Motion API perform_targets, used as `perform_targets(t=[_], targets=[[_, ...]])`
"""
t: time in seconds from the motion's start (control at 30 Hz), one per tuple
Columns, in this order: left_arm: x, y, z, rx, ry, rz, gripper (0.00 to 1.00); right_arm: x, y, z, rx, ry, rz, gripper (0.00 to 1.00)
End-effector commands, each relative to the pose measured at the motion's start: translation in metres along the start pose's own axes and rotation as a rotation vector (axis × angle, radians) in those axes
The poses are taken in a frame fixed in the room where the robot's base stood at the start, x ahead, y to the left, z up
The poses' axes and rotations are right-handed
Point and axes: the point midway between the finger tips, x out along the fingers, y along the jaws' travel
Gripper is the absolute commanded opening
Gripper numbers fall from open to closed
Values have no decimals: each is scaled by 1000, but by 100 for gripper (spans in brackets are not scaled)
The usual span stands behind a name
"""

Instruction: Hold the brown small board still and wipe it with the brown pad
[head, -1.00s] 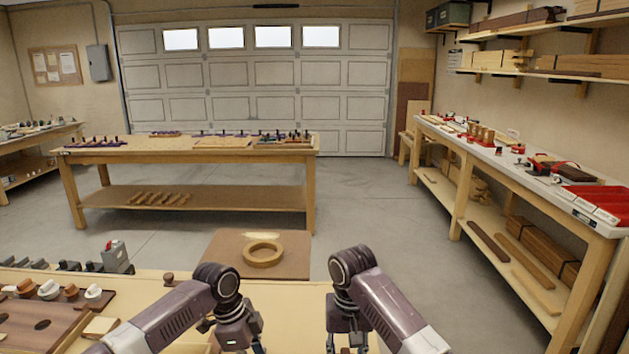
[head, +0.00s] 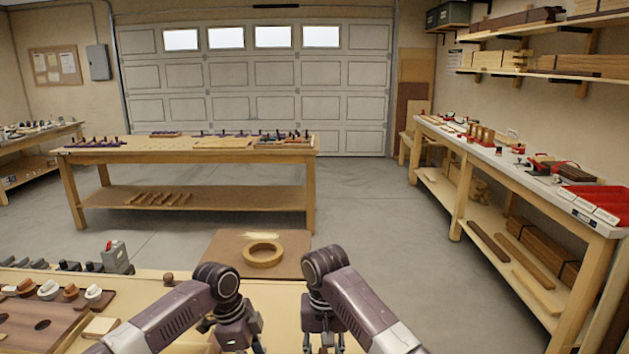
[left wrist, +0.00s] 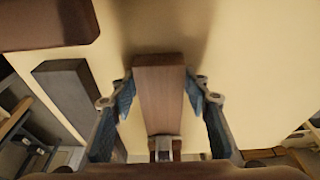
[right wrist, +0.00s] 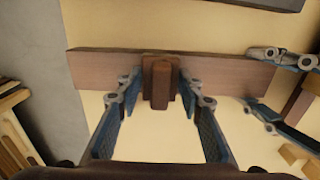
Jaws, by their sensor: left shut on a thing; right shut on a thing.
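The brown small board (right wrist: 225,72) lies across the right wrist view, with its end between my left gripper's fingers (right wrist: 268,82) at the right. In the left wrist view the board (left wrist: 159,95) runs away between the fingertips of my left gripper (left wrist: 162,88), which is shut on it. My right gripper (right wrist: 160,88) is shut on the upright handle of the brown pad (right wrist: 159,84). The pad is over the board and seems to touch it. In the head view my left gripper (head: 238,346) and right gripper (head: 323,344) are cut off at the bottom edge; board and pad are hidden.
A brown tray (head: 35,325) with several knobs is at the left. A dark grey block (left wrist: 72,92) lies beside the board.

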Motion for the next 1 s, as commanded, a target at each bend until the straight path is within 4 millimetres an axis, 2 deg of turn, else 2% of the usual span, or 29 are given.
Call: perform_targets(t=[0.1,0.27,0.7,1.0], targets=[[0,0,-1,1,2,0,22,2,-8,2,-2,-3,-2,3],[-1,0,-1,2,2,-1,22,3,-7,2,-1,-4,-2,3],[-1,0,-1,1,2,-1,22,2,22,2,2,-6,3,3],[-1,0,0,1,1,-1,22,1,32,2,2,-6,2,3]])
